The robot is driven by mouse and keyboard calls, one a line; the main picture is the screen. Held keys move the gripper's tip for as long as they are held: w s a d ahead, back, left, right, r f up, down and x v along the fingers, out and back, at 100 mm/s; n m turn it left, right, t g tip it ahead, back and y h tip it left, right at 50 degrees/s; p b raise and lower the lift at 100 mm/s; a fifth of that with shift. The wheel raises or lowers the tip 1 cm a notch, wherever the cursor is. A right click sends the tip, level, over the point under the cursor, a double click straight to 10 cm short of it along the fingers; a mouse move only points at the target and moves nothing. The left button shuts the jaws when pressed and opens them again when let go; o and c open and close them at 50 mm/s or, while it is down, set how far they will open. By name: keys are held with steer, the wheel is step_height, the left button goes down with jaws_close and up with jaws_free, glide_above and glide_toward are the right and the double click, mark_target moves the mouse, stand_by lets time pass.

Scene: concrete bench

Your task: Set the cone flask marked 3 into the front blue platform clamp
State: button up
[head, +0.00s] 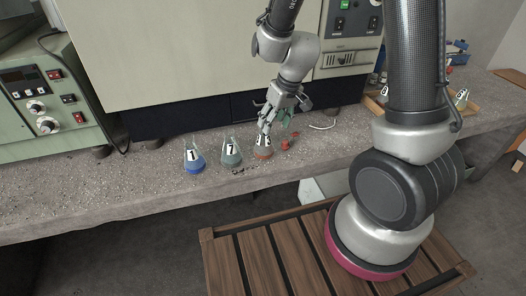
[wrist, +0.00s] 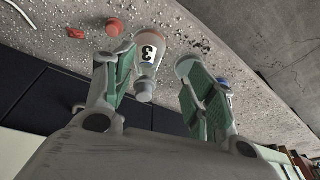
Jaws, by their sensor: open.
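The cone flask marked 3 (wrist: 148,48) has a white label and orange-red liquid at its base. In the wrist view it lies between the fingers of my open gripper (wrist: 158,62), nearer the left finger, with its neck towards the palm. In the head view my gripper (head: 275,118) is at the top of this flask (head: 263,153) on the bench and partly hides its label. I cannot tell whether a finger touches it. I cannot make out the blue platform clamp in either view.
On the bench (head: 110,187), left of the flask, stand a grey-green flask marked 7 (head: 231,154) and a blue flask marked 1 (head: 194,158). Small red pieces (head: 287,144) lie close on its right. A wooden tray (head: 374,106) with labelled flasks is further right. Large cabinets stand behind.

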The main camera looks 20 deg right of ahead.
mark_target(264, 139)
steer(key=shift+n+t, duration=0.4)
steer(key=shift+t, duration=0.5)
steer(key=shift+w+a+f, duration=0.25)
steer(key=shift+w+f, duration=0.7)
steer(key=shift+w, duration=0.1)
steer(key=shift+w+a+f, duration=0.2)
steer(key=shift+w+f, duration=0.75)
steer(key=shift+w, duration=0.1)
steer(key=shift+w+a+f, duration=0.25)
steer(key=shift+w+f, duration=0.7)
steer(key=shift+w, duration=0.1)
jaws_close()
